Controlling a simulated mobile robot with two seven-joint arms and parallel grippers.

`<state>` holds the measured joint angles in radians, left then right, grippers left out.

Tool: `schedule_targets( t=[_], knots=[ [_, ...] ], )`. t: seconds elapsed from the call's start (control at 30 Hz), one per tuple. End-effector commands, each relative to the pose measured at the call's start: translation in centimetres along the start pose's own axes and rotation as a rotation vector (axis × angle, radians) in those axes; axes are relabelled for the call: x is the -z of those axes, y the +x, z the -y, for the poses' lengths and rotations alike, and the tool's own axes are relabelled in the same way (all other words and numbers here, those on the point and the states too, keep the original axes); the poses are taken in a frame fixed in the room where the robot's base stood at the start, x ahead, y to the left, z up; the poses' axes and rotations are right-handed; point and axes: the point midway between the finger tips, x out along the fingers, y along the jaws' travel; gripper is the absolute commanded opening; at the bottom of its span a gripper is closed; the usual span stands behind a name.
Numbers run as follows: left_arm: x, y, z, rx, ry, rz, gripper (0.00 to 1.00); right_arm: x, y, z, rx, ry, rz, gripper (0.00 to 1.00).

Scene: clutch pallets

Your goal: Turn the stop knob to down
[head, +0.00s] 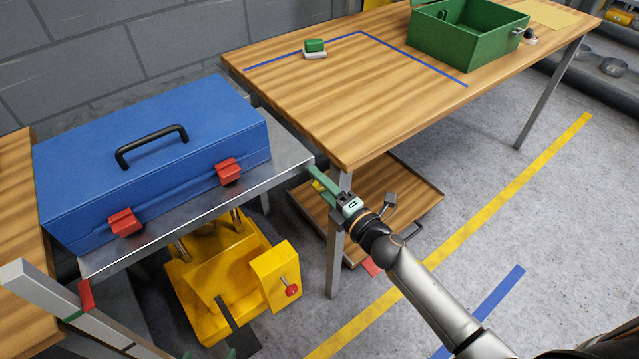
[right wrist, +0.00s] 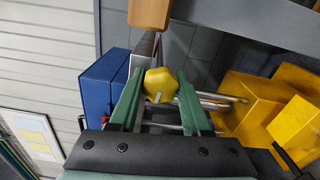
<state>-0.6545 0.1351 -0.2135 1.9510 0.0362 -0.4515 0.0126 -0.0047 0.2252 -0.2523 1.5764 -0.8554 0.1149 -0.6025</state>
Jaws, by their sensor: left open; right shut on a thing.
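A yellow lobed knob (right wrist: 160,84), apparently the stop knob, sits between the green fingers of my right gripper (right wrist: 161,92) in the right wrist view. A small pale mark shows on its face, toward the lower edge in that view. In the head view my right gripper (head: 325,186) is at the near corner of the steel shelf, by the wooden table's leg. Only a yellow bit of the knob (head: 318,185) shows there. The gripper is shut on the knob. Only the green fingertips of my left gripper (head: 209,355) show at the bottom edge, apart and empty.
A blue toolbox (head: 150,150) with red latches lies on the steel shelf (head: 190,215). A yellow machine (head: 225,275) with a red-tipped lever stands below. A wooden table (head: 350,100) holds a green box (head: 465,40) and a small green block (head: 315,46). The floor right is open.

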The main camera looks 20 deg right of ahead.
Motion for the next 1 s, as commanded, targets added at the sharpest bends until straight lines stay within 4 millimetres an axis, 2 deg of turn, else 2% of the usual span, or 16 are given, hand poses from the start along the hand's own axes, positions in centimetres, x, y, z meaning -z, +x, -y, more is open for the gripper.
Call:
schedule_targets(
  t=[0.33,0.83,0.87,1.0],
  knots=[
    [0.1,0.34,-0.14,-0.005,0.002,-0.004,1.0,0.02,-0.03,0.11,0.001,-0.123,0.0,0.0],
    [0.06,0.28,-0.25,-0.007,0.003,-0.002,1.0,0.0,-0.03,0.09,0.002,-0.143,0.0,0.0],
    [0.04,0.27,-0.25,-0.007,0.002,-0.002,1.0,0.0,-0.03,0.09,0.002,-0.143,0.0,0.49],
    [-0.06,0.24,-0.28,-0.007,0.002,0.0,1.0,0.0,-0.02,0.08,0.001,-0.141,0.0,0.65]
  ],
)
